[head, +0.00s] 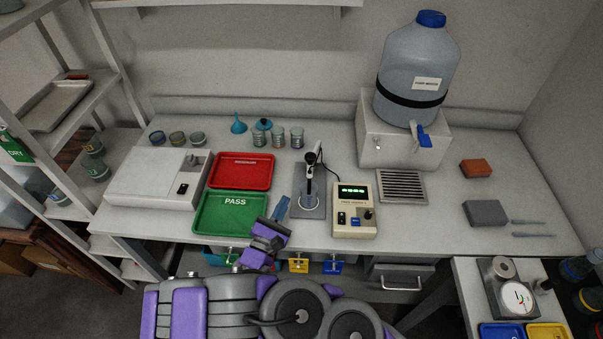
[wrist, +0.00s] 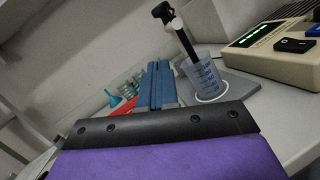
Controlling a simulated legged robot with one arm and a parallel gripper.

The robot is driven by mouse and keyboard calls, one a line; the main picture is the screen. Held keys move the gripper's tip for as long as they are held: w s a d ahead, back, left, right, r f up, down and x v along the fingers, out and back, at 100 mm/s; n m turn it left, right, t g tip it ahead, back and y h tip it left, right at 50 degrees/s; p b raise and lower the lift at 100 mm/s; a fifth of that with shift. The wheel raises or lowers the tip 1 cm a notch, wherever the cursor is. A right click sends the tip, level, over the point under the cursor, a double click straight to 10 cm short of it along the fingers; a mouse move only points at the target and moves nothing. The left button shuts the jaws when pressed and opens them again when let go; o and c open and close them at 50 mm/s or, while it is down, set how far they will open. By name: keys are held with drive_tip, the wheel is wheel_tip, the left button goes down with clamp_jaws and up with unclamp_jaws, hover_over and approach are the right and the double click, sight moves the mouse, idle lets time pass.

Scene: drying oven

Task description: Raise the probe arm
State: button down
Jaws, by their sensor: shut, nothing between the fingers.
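The probe arm (head: 312,160) stands on a grey base plate (head: 322,208) on the bench. It has a black head and a probe that reaches down into a clear beaker (head: 310,200). In the wrist view the probe (wrist: 184,38) is tilted in the picture and its lower end is inside the beaker (wrist: 203,78), which has blue markings. My gripper (head: 282,206) is to the left of the base plate, near the bench's front edge. Its blue fingers (wrist: 156,85) are shut with nothing between them, apart from the beaker.
A meter with a green display (head: 354,208) stands right of the probe stand. A green PASS tray (head: 231,213) and a red tray (head: 241,171) lie to the left. A large water bottle (head: 417,60) stands at the back right. Several small jars line the back.

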drive_tip(key=w+d+r+b, duration=0.2)
drive_tip(key=w+d+r, duration=0.2)
drive_tip(key=w, duration=0.4)
drive_tip(key=shift+w+r+b, duration=0.25)
drive_tip(key=shift+r+b, duration=0.1)
drive_tip(key=shift+d, duration=0.35)
drive_tip(key=shift+r, duration=0.1)
